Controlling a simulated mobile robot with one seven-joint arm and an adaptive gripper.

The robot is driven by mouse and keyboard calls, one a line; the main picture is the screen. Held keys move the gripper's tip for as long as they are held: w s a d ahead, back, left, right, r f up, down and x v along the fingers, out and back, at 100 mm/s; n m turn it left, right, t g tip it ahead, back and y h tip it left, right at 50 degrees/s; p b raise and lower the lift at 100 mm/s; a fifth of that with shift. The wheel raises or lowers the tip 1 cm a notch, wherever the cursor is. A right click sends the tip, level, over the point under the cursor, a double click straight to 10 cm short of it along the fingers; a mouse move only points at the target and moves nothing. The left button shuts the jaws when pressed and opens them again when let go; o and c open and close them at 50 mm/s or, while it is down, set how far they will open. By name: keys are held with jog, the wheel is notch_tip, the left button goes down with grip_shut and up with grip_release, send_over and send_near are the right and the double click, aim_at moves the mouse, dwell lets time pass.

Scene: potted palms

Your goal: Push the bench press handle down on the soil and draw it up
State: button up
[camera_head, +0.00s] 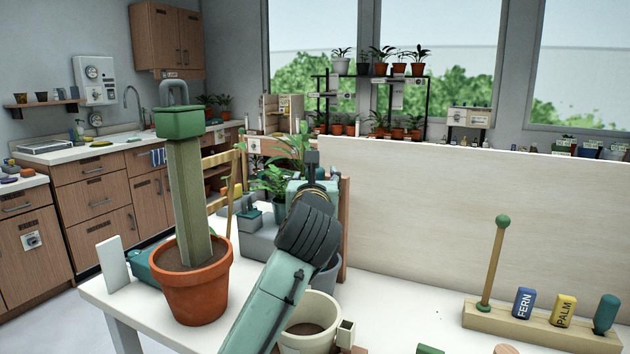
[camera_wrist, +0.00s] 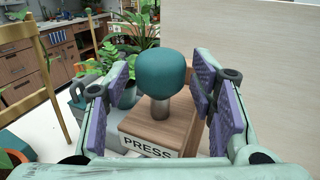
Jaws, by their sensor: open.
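The press handle is a teal rounded knob (camera_wrist: 160,73) on a short metal stem, rising from a wooden block (camera_wrist: 148,133) labelled PRESS. My gripper (camera_wrist: 158,97) is open, its purple-padded fingers on either side of the knob in the wrist view, with visible gaps. I cannot tell how far along the fingers the knob sits. In the head view my arm hides the press. Soil shows in a terracotta pot (camera_head: 190,299) around a tall square green post (camera_head: 187,190), and in a cream pot (camera_head: 310,312) beside my arm.
A pale wooden panel (camera_head: 470,210) stands behind the white table (camera_head: 395,312). A wooden rack (camera_head: 535,328) at right holds FERN and PALM blocks and a green-knobbed stick. Leafy plants and grey equipment (camera_head: 262,243) stand close behind my arm.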

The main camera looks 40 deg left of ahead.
jog(key=v, duration=1.2)
